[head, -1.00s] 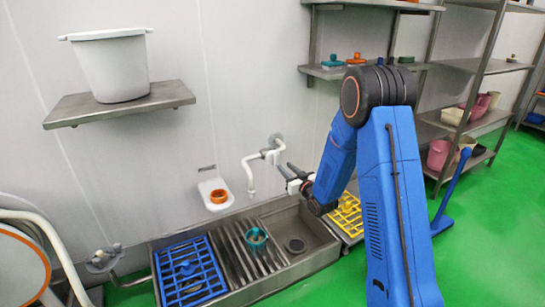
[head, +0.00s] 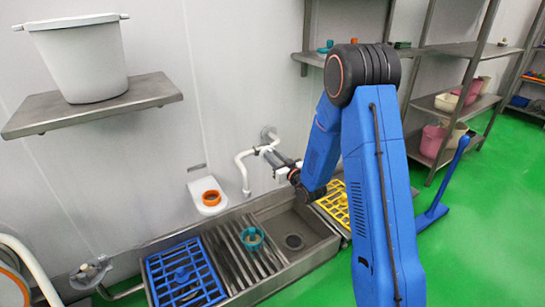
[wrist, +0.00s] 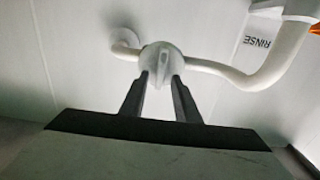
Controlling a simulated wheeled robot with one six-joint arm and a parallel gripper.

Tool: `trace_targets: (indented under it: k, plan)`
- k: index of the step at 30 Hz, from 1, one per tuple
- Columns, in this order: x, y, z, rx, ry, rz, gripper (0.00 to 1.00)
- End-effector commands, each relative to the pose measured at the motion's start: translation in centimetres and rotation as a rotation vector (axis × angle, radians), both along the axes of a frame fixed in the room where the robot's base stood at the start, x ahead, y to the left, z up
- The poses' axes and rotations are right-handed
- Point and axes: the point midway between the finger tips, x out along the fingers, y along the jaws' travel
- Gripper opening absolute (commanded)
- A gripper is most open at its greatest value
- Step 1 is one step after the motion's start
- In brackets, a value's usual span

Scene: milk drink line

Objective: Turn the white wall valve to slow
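The white wall valve (wrist: 162,58) is near the top middle of the wrist view, a round white body with a narrow ridge, set in a white pipe (wrist: 235,76). My gripper (wrist: 162,77) points straight at it. Its two dark fingers stand apart, with the tips in front of the valve's lower part, one to each side of the ridge. I cannot tell if they touch it. In the head view my gripper (head: 270,153) reaches left to the pipe (head: 242,165) on the wall and largely hides the valve. No slow marking is readable.
A steel sink (head: 318,236) with a blue rack (head: 187,274), a teal cup (head: 252,238) and a yellow rack (head: 333,205) lies below. A white wall holder (head: 205,187) with an orange ring (head: 211,198) is left of the pipe. A RINSE label (wrist: 257,42) is at right.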

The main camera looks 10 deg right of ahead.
Motion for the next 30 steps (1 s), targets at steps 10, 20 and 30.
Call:
trace_targets:
  k: [10,20,30]
  plan:
    - [0.01,0.0,0.01,-0.001,0.0,0.0,0.0]
    - [-0.04,0.16,-0.01,-0.084,-0.027,0.0,0.0]
    - [-0.17,0.49,-0.1,-0.302,-0.098,-0.001,0.0]
